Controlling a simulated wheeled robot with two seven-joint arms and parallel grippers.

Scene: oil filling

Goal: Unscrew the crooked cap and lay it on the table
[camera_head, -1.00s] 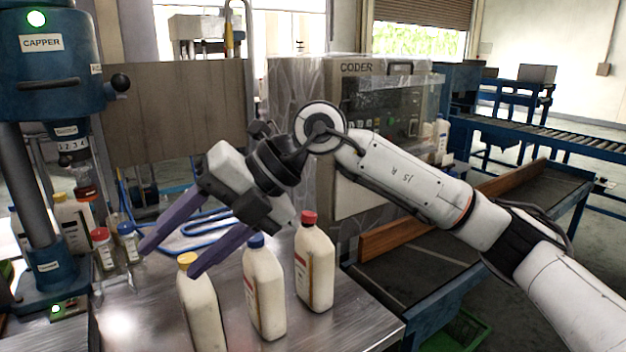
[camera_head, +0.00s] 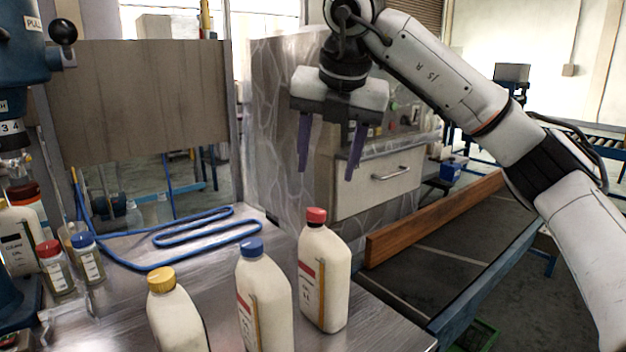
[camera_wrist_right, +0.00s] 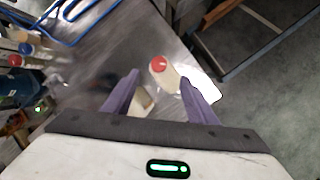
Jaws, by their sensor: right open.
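Three cream bottles stand upright on the metal table (camera_head: 215,315). One has a yellow cap (camera_head: 161,280), one a blue cap (camera_head: 250,247) and one a red cap (camera_head: 316,216). I cannot tell clearly which cap is crooked. My right gripper (camera_head: 326,174) is open and empty, its purple fingers pointing down above the red-capped bottle (camera_head: 325,275). In the right wrist view the red cap (camera_wrist_right: 158,63) shows between and beyond the fingertips, apart from them. Another bottle (camera_wrist_right: 143,103) is partly hidden by a finger there. My left gripper is not in view.
A blue hose (camera_head: 190,240) lies looped at the table's back. Small jars with red (camera_head: 50,249) and blue (camera_head: 84,240) lids stand left, near the capper (camera_head: 30,60). A conveyor (camera_head: 440,265) with a wooden rail runs right of the table. The coder machine (camera_head: 290,140) stands behind.

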